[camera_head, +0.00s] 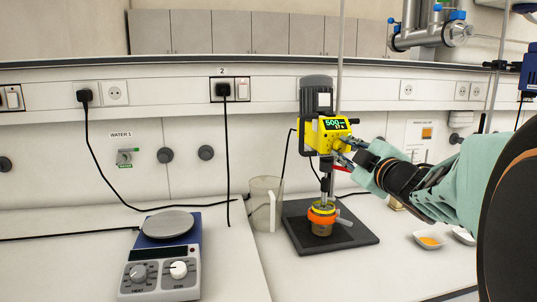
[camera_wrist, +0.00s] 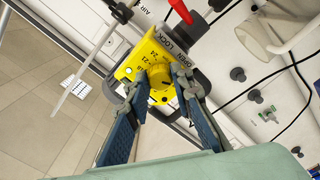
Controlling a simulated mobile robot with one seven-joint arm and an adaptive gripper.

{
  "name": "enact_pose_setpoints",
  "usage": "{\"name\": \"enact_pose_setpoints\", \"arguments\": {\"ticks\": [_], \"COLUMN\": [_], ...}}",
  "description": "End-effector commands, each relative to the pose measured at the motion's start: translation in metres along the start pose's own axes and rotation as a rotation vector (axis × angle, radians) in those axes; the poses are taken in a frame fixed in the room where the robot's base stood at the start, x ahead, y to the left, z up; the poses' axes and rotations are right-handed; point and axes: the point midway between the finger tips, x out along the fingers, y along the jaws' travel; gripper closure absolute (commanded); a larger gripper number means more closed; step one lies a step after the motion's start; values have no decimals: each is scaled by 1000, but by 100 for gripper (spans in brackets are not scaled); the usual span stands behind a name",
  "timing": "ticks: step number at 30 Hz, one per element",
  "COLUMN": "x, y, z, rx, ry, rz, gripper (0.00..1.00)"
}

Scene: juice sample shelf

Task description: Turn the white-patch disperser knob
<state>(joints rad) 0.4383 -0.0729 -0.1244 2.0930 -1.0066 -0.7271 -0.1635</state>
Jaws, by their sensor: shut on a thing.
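The yellow disperser (camera_head: 325,132) stands on a dark base plate (camera_head: 305,238), its green display showing 500. My gripper (camera_head: 345,152) reaches it from the right. In the wrist view the yellow disperser head (camera_wrist: 134,64) carries a round yellow knob (camera_wrist: 160,80) with dark marks and numbers around it. My gripper's two fingers (camera_wrist: 160,86) lie on either side of this knob and are shut on it. I cannot make out a white patch on the knob.
A clear beaker (camera_head: 264,204) stands left of the base plate. A hotplate stirrer (camera_head: 160,262) is at the front left. A small white dish (camera_head: 430,240) with orange contents lies at the right, by my arm. Cables hang along the wall.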

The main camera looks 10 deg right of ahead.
Motion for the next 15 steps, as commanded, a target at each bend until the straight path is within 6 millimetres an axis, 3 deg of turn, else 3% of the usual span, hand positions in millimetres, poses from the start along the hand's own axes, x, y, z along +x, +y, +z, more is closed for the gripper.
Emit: {"name": "enact_pose_setpoints", "arguments": {"ticks": [15], "x": [0], "y": [0], "z": [0], "rx": [-44], "ry": [-1], "rz": [0], "gripper": [100]}}
